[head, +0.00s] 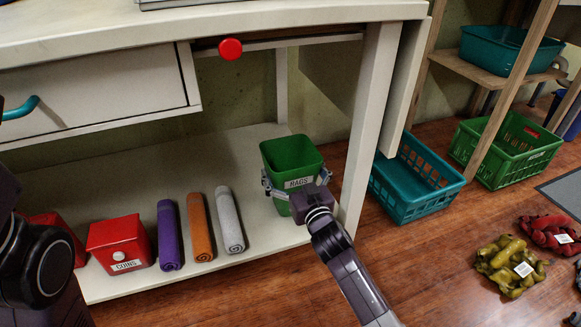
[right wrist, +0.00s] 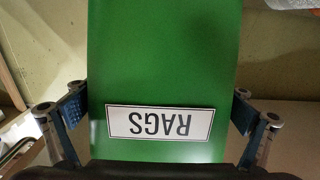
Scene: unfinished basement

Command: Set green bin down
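The green bin (head: 290,157), labelled RAGS, is upright over the right end of the white lower shelf (head: 130,180) under the workbench. It fills the middle of the right wrist view (right wrist: 165,55), its label showing upside down. My right gripper (head: 297,184) reaches it from the front, with one finger along each side of the bin. Its pads press close against the bin's sides in the right wrist view (right wrist: 160,112). The bin's underside is hidden, so I cannot tell whether it touches the shelf. My left gripper is out of view; only dark left arm parts show at the left edge.
Purple (head: 169,235), orange (head: 200,227) and grey (head: 229,219) rolls lie left of the bin, beside a red COINS box (head: 121,243). The bench leg (head: 372,125) stands close on the right. A teal crate (head: 415,180) is on the floor beyond it.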

